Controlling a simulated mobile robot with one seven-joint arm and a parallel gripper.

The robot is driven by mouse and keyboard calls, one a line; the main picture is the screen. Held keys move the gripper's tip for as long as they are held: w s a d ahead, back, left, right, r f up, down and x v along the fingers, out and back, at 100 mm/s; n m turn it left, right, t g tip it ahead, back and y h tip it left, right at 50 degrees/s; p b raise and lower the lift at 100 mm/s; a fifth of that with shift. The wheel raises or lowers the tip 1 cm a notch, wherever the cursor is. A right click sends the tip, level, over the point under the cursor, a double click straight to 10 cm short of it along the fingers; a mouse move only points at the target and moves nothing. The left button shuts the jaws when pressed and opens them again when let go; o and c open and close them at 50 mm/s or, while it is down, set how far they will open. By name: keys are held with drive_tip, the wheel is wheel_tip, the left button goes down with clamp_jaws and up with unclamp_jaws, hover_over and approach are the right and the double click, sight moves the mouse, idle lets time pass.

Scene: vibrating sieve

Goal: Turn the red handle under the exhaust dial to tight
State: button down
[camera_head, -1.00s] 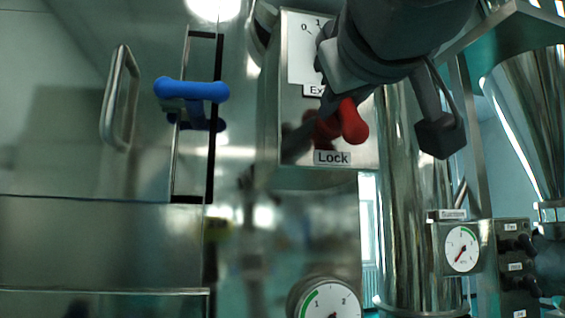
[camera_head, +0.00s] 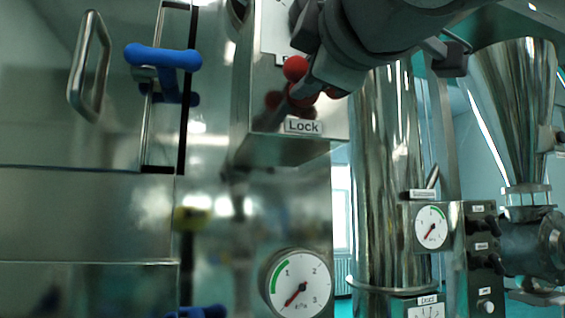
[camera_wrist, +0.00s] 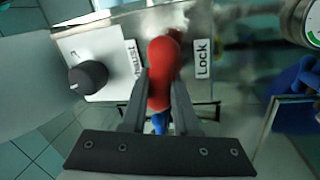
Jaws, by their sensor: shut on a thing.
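The red handle (camera_wrist: 162,62) is in the middle of the wrist view, between the exhaust label and the "Lock" label (camera_wrist: 202,58). My gripper (camera_wrist: 160,92) is shut on it, one finger on each side. In the head view the red handle (camera_head: 295,68) shows as a red end at the left of my gripper (camera_head: 303,90), above the "Lock" label; my gripper and wrist hide part of it. The black exhaust dial knob (camera_wrist: 88,76) sits on a white plate beside the handle in the wrist view. In the head view my arm covers most of that dial.
A blue handle (camera_head: 163,57) is on the steel door at left, beside a metal pull handle (camera_head: 89,66). A round gauge (camera_head: 297,284) is below the lock box. A steel column (camera_head: 395,180) and a smaller gauge (camera_head: 431,228) stand at right.

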drive_tip(key=shift+s+a+f+n+y, duration=0.15)
drive_tip(key=shift+n+y, duration=0.1)
drive_tip(key=shift+n, duration=0.7)
drive_tip(key=shift+a+f+n+y, duration=0.15)
drive_tip(key=shift+n+y, duration=0.1)
drive_tip(key=shift+n, duration=0.7)
drive_tip(key=shift+d+f, duration=0.1)
drive_tip(key=c, duration=1.1)
unclamp_jaws()
drive_tip(key=o, duration=0.4)
drive_tip(key=shift+s, duration=0.2)
drive_tip(key=shift+w, duration=0.1)
drive_tip(key=v, duration=0.8)
drive_tip(key=b+v, duration=0.1)
drive_tip(key=v, duration=0.8)
drive_tip(key=shift+s+d+r, duration=0.15)
drive_tip(key=shift+s+r, duration=0.05)
